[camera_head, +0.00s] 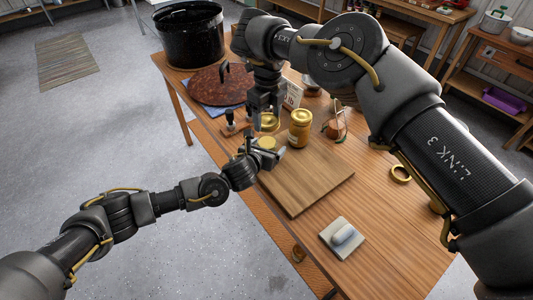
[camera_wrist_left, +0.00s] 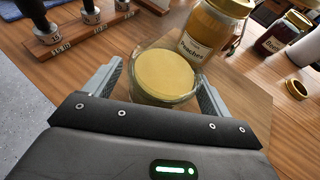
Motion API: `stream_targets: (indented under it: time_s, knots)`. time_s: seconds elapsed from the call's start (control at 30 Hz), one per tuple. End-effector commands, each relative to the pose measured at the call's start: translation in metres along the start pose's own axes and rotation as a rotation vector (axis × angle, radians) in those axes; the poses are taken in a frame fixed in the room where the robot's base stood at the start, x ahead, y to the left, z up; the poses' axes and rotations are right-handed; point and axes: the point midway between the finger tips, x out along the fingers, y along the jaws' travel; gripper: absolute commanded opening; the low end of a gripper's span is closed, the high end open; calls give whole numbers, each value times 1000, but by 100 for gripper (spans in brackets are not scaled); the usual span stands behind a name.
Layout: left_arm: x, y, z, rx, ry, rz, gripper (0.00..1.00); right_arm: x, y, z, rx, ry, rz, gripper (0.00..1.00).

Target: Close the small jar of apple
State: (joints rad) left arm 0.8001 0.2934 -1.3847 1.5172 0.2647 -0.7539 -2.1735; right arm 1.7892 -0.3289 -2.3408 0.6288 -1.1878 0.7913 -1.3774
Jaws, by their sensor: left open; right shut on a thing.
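The small jar of apple (camera_wrist_left: 163,78) is a low glass jar with pale yellow filling and no lid on it. It also shows in the head view (camera_head: 267,143) at the left edge of the wooden board. My left gripper (camera_wrist_left: 156,88) is open, with one finger on each side of the jar; firm contact cannot be told. It shows in the head view (camera_head: 266,152) too. My right gripper (camera_head: 266,117) points down behind the jar and is shut on what looks like a gold lid (camera_head: 271,123), partly hidden by the fingers.
A gold-lidded peaches jar (camera_head: 300,128) stands close behind the apple jar. A wooden rack (camera_wrist_left: 85,30) is at left.

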Motion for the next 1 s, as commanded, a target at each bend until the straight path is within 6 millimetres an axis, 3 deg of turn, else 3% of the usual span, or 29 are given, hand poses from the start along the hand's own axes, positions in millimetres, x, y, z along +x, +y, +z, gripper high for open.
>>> stream_targets:
  time_s: [0.27,0.77,1.0]
  knots:
    - [0,0,0,0,0,0,83,0,0,0,0,0,0,44]
    - [0,0,0,0,0,0,18,0,0,0,0,0,0,44]
    - [0,0,0,0,0,0,17,13,0,0,-1,1,0,44]
